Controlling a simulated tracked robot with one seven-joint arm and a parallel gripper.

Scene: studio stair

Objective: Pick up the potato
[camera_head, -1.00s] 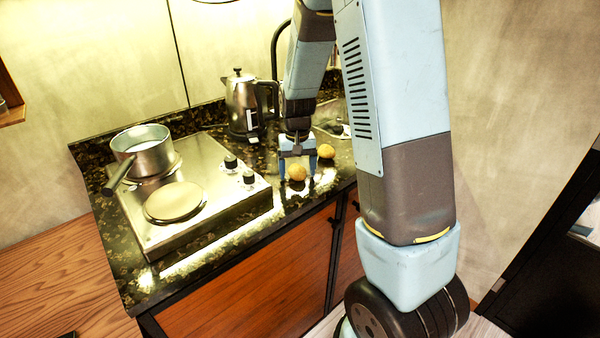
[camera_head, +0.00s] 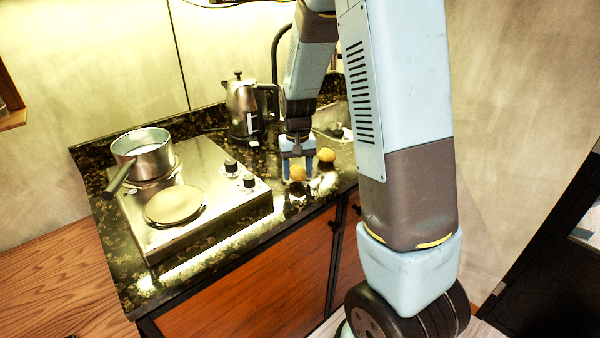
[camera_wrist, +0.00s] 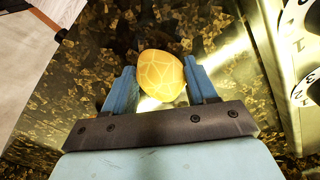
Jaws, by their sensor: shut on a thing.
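A yellow-brown potato (camera_head: 297,173) is between the two blue fingers of my gripper (camera_head: 299,172), low over the dark stone counter near its front edge. In the wrist view, the potato (camera_wrist: 161,77) shows as a rounded yellow body with a pattern of pale lines. The fingers of my gripper (camera_wrist: 162,88) are shut on it from both sides. I cannot tell whether its underside touches the counter. A second round yellow-brown thing (camera_head: 326,155) lies just behind and to the right, apart from my gripper.
A steel hob (camera_head: 222,205) with knobs stands left of my gripper, bearing a saucepan (camera_head: 150,160). A steel kettle (camera_head: 243,105) stands behind. A sink (camera_head: 332,118) is at the back right. The counter's front edge and wooden cabinet doors (camera_head: 250,270) are close in front.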

